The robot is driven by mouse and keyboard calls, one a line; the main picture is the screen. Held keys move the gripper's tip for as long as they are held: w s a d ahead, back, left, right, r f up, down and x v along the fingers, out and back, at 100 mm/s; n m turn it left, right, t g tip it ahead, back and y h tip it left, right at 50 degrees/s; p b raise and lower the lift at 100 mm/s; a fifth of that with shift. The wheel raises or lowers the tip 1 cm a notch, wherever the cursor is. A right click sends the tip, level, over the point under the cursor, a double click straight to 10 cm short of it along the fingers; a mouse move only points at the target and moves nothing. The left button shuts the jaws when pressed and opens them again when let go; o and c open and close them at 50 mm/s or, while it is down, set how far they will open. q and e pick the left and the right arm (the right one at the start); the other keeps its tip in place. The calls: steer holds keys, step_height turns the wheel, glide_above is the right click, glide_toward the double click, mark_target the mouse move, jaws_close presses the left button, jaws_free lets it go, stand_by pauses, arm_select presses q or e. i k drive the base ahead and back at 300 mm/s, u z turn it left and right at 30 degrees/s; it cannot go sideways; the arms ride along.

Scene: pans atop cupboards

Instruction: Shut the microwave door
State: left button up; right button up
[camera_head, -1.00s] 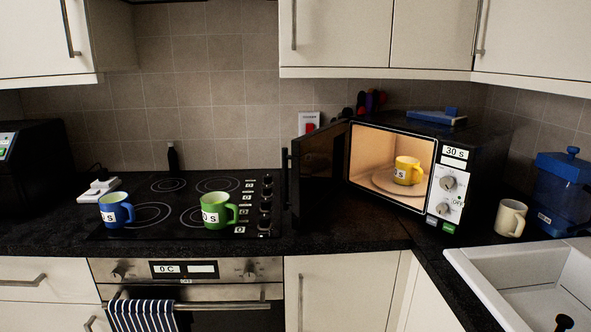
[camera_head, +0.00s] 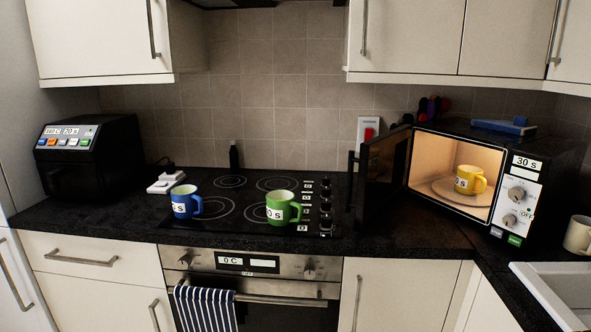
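The microwave (camera_head: 522,180) stands on the counter at the right, angled in the corner. Its dark door (camera_head: 380,177) is open, swung out to the left side of the lit cavity, with a black handle (camera_head: 351,180) at the door's left edge. A yellow mug (camera_head: 470,179) sits on the turntable (camera_head: 446,189) inside. Neither of my grippers shows in the head view.
A blue mug (camera_head: 184,201) and a green mug (camera_head: 283,207) stand on the black hob (camera_head: 235,221), left of the door. A cream mug (camera_head: 579,235) and a white sink (camera_head: 562,290) are right of the microwave. The counter before the microwave (camera_head: 425,235) is clear.

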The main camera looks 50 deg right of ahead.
mark_target(383, 161)
steer(key=u, duration=0.05)
steer(key=i, duration=3)
steer(key=z, duration=4.75)
steer(key=i, duration=0.4)
steer(key=z, duration=0.05)
